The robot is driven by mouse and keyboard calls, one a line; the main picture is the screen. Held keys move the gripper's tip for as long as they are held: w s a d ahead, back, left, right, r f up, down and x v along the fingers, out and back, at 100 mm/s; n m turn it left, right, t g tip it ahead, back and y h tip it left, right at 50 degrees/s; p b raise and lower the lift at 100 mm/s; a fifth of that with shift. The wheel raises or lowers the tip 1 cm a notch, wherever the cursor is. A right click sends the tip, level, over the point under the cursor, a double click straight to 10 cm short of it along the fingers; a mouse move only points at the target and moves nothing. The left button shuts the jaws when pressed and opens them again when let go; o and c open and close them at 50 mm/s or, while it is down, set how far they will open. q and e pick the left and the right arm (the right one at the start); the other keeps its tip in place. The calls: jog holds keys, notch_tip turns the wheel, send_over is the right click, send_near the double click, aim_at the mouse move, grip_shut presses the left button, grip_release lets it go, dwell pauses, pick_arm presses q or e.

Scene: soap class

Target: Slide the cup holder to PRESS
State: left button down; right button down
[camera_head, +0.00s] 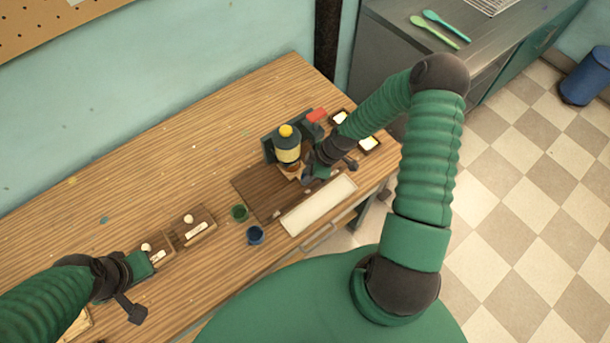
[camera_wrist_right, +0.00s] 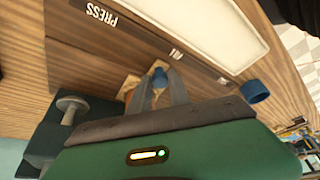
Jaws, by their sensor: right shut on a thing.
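The cup holder (camera_head: 291,168), a small light wooden piece, sits under the yellow-and-dark press (camera_head: 287,148) on a dark brown board (camera_head: 262,190). My right gripper (camera_wrist_right: 157,97) is shut on the cup holder, with a blue round piece (camera_wrist_right: 158,77) showing between its fingers. In the right wrist view, the white word PRESS (camera_wrist_right: 100,14) is at the upper left, and a second, partly hidden label (camera_wrist_right: 178,53) lies nearer the fingers. Much of the holder is hidden by the fingers. My left gripper (camera_head: 132,290) is over the table's left side; its fingers do not show clearly.
A green cup (camera_head: 239,212) and a blue cup (camera_head: 255,235) stand left of the board. A long white tray (camera_head: 318,205) lies along its front. Small wooden boxes (camera_head: 195,228) with labels are near my left gripper.

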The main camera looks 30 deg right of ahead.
jog(key=d, duration=0.3)
jog(key=w+d+b, duration=0.1)
jog(key=d, duration=0.6)
jog(key=shift+w+d+r, duration=0.2)
jog(key=shift+d, duration=0.05)
jog(key=shift+w+a+r, duration=0.1)
jog(key=shift+a, duration=0.05)
jog(key=c, duration=1.3)
grip_release()
jog(key=shift+o, duration=0.3)
jog(key=shift+f, duration=0.2)
jog(key=b+v, duration=0.1)
jog(key=v, duration=1.5)
jog(key=shift+s+d+r+b, duration=0.25)
jog(key=shift+d+r+b, duration=0.05)
jog(key=shift+b, duration=0.1)
